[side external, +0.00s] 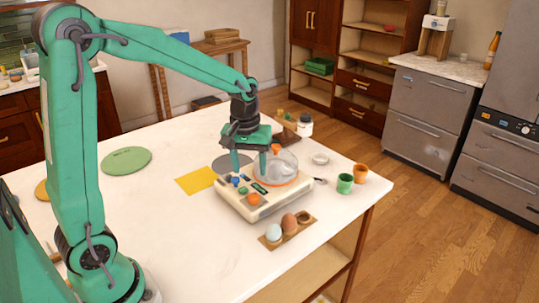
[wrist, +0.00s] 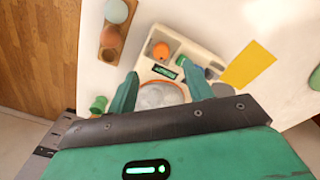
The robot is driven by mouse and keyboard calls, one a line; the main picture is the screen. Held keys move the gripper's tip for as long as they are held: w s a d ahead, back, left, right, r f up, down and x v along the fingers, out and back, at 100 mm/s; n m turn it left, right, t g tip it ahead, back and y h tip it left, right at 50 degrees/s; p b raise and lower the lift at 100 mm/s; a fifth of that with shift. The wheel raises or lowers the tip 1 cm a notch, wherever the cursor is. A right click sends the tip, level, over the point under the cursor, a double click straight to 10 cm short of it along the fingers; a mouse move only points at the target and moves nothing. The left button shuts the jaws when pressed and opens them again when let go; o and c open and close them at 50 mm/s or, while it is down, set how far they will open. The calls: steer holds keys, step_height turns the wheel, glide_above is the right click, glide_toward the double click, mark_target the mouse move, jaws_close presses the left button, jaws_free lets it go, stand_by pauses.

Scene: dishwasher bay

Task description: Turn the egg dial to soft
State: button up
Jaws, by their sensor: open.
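The cream egg cooker (side external: 236,207) sits on the white table, with a clear dome (side external: 285,164) on an orange ring at its back. Its front panel has an orange dial (side external: 254,199), a green control (side external: 243,190), a small dark display and blue controls. Which setting the dial points to is too small to read. In the wrist view the orange dial (wrist: 160,50) lies beyond my fingertips. My gripper (side external: 252,164) is open above the cooker. In the wrist view my open gripper (wrist: 160,80) has its fingers on either side of the clear dome (wrist: 158,96), nothing held.
An egg holder (side external: 288,231) with eggs lies at the table's front edge. A yellow sheet (side external: 196,180) and green disc (side external: 126,160) lie left. A white-lidded jar (side external: 305,127) stands behind.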

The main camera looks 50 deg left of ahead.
steer(key=s+d+r+m+t, duration=0.2)
steer(key=s+r+m, duration=0.2)
steer(key=s, duration=0.4)
steer(key=s+d+r+m+t, duration=0.2)
steer(key=s+r+m+t, duration=0.1)
steer(key=s, duration=0.5)
steer(key=shift+s+d+r+m, duration=0.2)
steer(key=shift+d+r+m, duration=0.25)
steer(key=shift+r, duration=0.5)
steer(key=shift+a, duration=0.1)
stand_by(0.5)
stand_by(1.1)
